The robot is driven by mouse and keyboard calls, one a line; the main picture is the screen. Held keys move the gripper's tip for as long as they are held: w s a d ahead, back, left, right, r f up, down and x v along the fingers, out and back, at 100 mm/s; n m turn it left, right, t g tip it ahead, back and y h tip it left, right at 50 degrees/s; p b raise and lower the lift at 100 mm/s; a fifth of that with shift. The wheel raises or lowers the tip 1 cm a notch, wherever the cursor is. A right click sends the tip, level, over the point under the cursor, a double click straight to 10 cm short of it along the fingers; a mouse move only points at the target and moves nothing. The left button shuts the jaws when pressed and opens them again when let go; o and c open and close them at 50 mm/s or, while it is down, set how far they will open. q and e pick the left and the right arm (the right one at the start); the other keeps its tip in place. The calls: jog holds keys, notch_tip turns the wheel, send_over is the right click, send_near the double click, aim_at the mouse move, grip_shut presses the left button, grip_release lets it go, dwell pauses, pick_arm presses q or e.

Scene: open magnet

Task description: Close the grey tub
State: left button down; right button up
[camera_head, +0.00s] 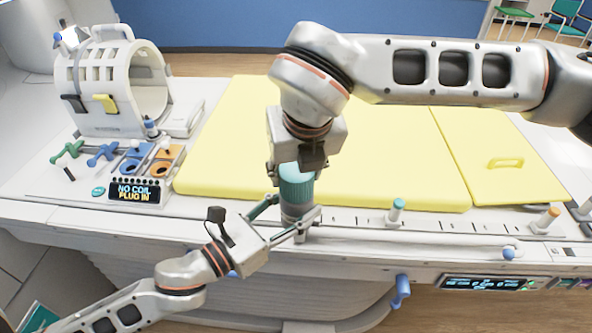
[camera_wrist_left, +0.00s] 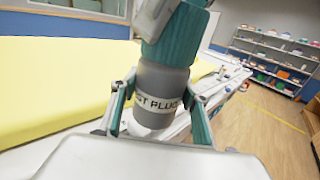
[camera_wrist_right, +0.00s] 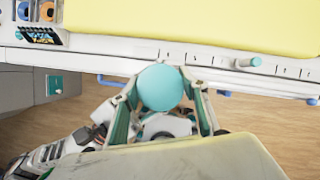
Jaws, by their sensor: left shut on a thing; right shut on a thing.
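The grey tub (camera_head: 294,211) is held upright above the front edge of the bed, with its ribbed teal lid (camera_head: 296,188) on top. The left wrist view shows its grey body (camera_wrist_left: 163,82) with a partly hidden label, and the lid (camera_wrist_left: 180,42) directly above. My left gripper (camera_head: 288,212) is shut on the tub's body from the front. My right gripper (camera_head: 297,170) is shut on the lid from above. The right wrist view shows the round lid top (camera_wrist_right: 161,88) between its fingers. I cannot tell whether the lid is fully seated.
The bed carries a yellow pad (camera_head: 390,160) and a front rail (camera_head: 410,238) with pegs (camera_head: 396,211). A white coil (camera_head: 110,85) and a plug panel (camera_head: 135,192) stand at the left. A blue lever (camera_head: 400,291) hangs below the front edge. Floor is clear at the lower right.

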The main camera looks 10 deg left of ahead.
jog(key=m+h, duration=0.1)
jog(key=m, duration=0.2)
jog(key=m+h, duration=0.1)
jog(key=m, duration=0.2)
jog(key=shift+m+h, duration=0.4)
jog(key=m+h, duration=0.1)
jog(key=m, duration=0.3)
jog(key=shift+h, duration=0.3)
jog(key=m+g, duration=0.1)
jog(key=m, duration=0.1)
jog(key=shift+d+m+h, duration=0.1)
jog(key=shift+m+h, duration=0.2)
jog(key=shift+m, duration=0.1)
jog(key=o, duration=0.9)
jog(key=shift+r, duration=2.25)
